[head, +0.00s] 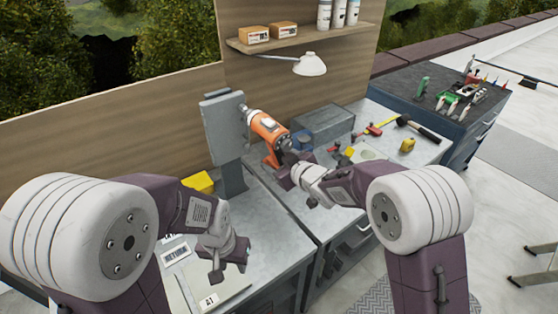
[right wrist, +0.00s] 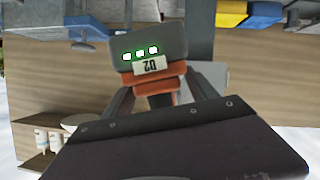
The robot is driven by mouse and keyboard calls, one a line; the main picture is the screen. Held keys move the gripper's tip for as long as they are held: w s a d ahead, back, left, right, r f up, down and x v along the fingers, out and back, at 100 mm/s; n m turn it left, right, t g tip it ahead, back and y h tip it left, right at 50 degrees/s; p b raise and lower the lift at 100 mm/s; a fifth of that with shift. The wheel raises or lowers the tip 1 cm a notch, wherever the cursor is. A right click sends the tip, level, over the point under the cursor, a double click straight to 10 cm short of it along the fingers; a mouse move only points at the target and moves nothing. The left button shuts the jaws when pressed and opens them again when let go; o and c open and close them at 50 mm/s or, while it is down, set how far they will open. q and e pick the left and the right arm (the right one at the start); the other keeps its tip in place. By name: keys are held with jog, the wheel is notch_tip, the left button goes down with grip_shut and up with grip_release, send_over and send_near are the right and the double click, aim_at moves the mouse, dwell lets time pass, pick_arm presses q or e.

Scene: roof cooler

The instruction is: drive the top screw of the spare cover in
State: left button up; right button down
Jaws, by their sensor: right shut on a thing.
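The grey spare cover (head: 224,130) stands upright on a grey post at the left of the bench. My right gripper (head: 290,163) is shut on the handle of an orange power driver (head: 268,129). The driver's nose points left at the upper right part of the cover; I cannot tell whether the bit touches it. The top screw is too small or hidden to see. In the right wrist view, the driver's grey base (right wrist: 147,42) shows three lit lights and a label, with the fingers around the orange handle. My left gripper (head: 229,268) is open and empty, low over the bench's front left.
A grey box (head: 325,122), a hammer (head: 418,130) and small tools lie on the bench to the right. A yellow item (head: 198,183) sits left of the post. A white lamp (head: 310,65) hangs above the bench. A tool cabinet (head: 440,105) stands at the right.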

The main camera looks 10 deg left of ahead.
jog(key=shift+r, duration=0.25)
jog(key=shift+s+d, duration=0.4)
jog(key=shift+s, duration=0.1)
jog(key=shift+s+d+b, duration=0.55)
jog(key=shift+s+d, duration=1.35)
jog(key=shift+d, duration=0.05)
